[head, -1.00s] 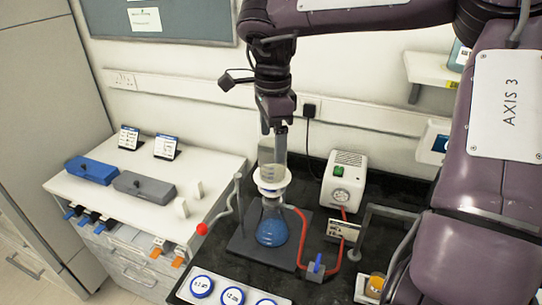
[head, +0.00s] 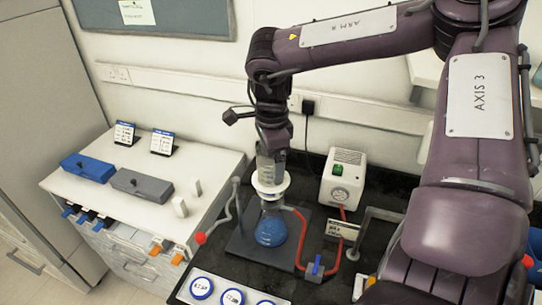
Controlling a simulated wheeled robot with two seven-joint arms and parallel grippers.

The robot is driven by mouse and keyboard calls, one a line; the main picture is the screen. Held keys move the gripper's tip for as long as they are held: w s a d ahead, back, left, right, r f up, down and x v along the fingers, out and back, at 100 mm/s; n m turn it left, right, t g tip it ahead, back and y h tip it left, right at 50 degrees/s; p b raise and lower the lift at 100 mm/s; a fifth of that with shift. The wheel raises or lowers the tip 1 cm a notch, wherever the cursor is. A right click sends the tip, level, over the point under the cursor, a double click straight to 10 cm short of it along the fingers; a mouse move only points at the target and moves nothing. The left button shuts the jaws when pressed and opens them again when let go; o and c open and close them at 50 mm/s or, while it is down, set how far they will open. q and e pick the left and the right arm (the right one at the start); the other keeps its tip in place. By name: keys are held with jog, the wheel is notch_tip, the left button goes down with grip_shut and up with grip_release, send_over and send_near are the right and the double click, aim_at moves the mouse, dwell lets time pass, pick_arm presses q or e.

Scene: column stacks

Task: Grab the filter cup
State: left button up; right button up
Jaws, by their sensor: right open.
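The filter cup (head: 270,168) is a clear cylinder with a white collar below it. It stands upright on top of a flask of blue liquid (head: 271,230), on a dark stand base. My right gripper (head: 271,150) comes down from above and is at the top of the cup. Its fingers are open and seem to be beside the cup's upper part; I cannot tell whether they touch it. My left gripper is not in view.
A white pump box (head: 342,180) with a red hose stands right of the flask. A stand rod (head: 236,200) rises close on the left. A white cabinet (head: 130,200) with small boxes is at left.

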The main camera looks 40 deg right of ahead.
jog(key=shift+s+a+r, duration=0.1)
jog(key=shift+a, duration=0.05)
jog(key=shift+c, duration=1.9)
jog(key=c, duration=0.7)
